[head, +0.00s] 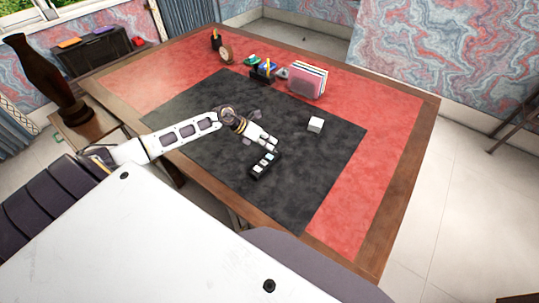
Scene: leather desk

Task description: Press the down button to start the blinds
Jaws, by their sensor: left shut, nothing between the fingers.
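A small dark button panel (257,172) with several pale buttons lies on the black mat of the desk. My left gripper (275,148) is shut and empty, with its tips close above the far end of the panel. I cannot tell whether the tips touch a button. The marks on the buttons are too small to read, so I cannot tell which is the down button. The blinds are not clearly identifiable; grey-blue hangings (185,14) show by the window at the top left. My right gripper is not in view.
A small white cube (315,125) sits on the mat to the right of the gripper. A file holder (307,82), desk items (262,70) and a round clock (226,53) stand along the far side.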

